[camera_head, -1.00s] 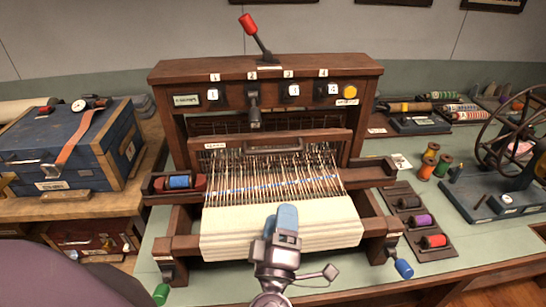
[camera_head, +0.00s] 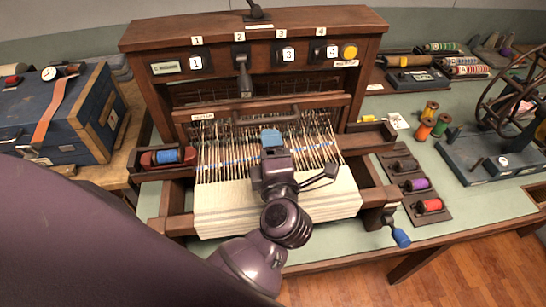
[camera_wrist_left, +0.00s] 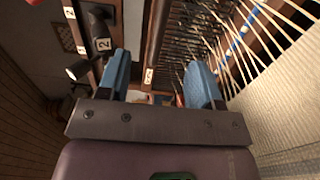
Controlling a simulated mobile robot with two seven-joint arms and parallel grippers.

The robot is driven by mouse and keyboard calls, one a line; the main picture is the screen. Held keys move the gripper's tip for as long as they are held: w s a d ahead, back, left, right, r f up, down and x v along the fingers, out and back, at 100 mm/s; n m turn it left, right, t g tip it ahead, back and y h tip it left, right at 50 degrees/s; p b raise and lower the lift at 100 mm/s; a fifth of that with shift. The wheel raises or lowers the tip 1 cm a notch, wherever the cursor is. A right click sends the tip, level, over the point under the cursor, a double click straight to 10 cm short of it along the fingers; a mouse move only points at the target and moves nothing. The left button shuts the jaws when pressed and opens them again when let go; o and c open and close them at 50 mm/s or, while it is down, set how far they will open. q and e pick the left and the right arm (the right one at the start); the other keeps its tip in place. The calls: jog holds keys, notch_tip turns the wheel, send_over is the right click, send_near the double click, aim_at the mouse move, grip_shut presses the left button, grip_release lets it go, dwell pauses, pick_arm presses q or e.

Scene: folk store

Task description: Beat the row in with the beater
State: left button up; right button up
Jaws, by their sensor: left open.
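The beater (camera_head: 330,103) is a dark wooden bar with a label at its left end, lying across the loom above the warp threads. Its dark handle (camera_head: 240,119) is at the middle of the bar. My left gripper (camera_head: 271,138) has blue fingertips and is over the warp, just in front of the handle. In the left wrist view its fingers (camera_wrist_left: 160,82) stand apart, with the beater bar (camera_wrist_left: 155,35) showing in the gap beyond. I cannot tell whether they touch it. The blue-marked row (camera_head: 235,163) crosses the threads above the cream cloth (camera_head: 225,205). My right gripper is not in view.
The loom's top beam (camera_head: 150,37) stands behind, with numbered switches and a lever (camera_head: 243,78). A shuttle with blue thread (camera_head: 168,156) sits in the left box. A blue-handled crank (camera_head: 400,237) is at front right. Spools and a wheel stand on the right table.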

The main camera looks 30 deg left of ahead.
aim_at(265, 123)
pick_arm(q)
jog(key=x, duration=0.2)
jog(key=shift+w+a+r+p, duration=0.2)
jog(key=shift+w+p, duration=0.1)
jog(key=shift+p, duration=0.1)
jog(key=shift+p+x, duration=0.35)
jog(key=shift+x, duration=0.45)
jog(key=shift+w+a+p, duration=0.3)
jog(key=shift+w+a, duration=0.05)
jog(key=shift+w, duration=0.1)
jog(key=shift+w+a+f, duration=0.15)
jog(key=shift+w+a, duration=0.15)
jog(key=shift+w, duration=0.05)
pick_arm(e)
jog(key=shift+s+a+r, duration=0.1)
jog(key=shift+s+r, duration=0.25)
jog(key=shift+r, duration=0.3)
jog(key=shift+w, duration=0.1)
pick_arm(q)
jog(key=shift+c, duration=0.7)
jog(key=c, duration=1)
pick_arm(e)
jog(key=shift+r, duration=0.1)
pick_arm(q)
jog(key=shift+o, duration=0.2)
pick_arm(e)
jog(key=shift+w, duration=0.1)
